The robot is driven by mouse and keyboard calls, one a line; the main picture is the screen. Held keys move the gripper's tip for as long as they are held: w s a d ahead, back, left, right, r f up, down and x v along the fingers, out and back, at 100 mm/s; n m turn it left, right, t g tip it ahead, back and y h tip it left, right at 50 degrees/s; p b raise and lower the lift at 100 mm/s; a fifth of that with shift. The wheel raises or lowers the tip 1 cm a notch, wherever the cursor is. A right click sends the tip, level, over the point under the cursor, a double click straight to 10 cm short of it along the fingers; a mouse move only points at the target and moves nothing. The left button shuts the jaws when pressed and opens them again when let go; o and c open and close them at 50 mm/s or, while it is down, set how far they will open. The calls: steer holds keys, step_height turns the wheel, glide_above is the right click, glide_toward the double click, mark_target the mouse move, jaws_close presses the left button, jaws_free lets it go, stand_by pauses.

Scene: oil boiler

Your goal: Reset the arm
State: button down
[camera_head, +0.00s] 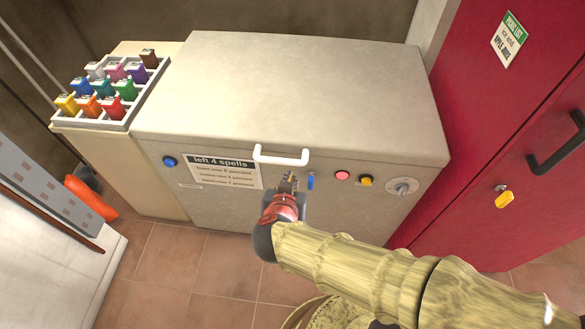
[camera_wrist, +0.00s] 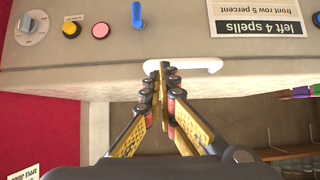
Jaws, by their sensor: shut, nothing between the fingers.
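My gripper (camera_head: 290,182) is shut and empty in front of the beige oil boiler (camera_head: 300,90). It is just below the boiler's white handle (camera_head: 281,158). In the wrist view, the fingertips of my gripper (camera_wrist: 163,70) overlap the left end of the white handle (camera_wrist: 200,66); I cannot tell whether they touch it. My arm reaches in from the lower right in the head view. The boiler lid looks closed.
The boiler front has a blue lever (camera_head: 310,182), a pink button (camera_head: 342,175), a yellow button (camera_head: 366,180), a dial (camera_head: 403,187) and a sign (camera_head: 224,172). A tray (camera_head: 117,124) of coloured containers stands left. A red cabinet (camera_head: 470,130) stands right. Tiled floor (camera_head: 190,265) lies in front.

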steer(key=shift+s, duration=0.2)
steer(key=s+d+r+n+g+p, duration=0.1)
steer(key=s+d+r+n+g, duration=0.3)
steer(key=s+d+n, duration=0.5)
steer(key=s+d+r+m+y+p, duration=0.1)
steer(key=s+d+r+m+p, duration=0.1)
steer(key=r, duration=0.6)
steer(key=s+d+r+m+g+y+p, duration=0.1)
steer(key=d+r+m, duration=0.3)
steer(key=r, duration=0.4)
steer(key=shift+s+d+r+m+p, duration=0.4)
steer(key=shift+s+d+p, duration=0.1)
steer(key=shift+p, duration=0.35)
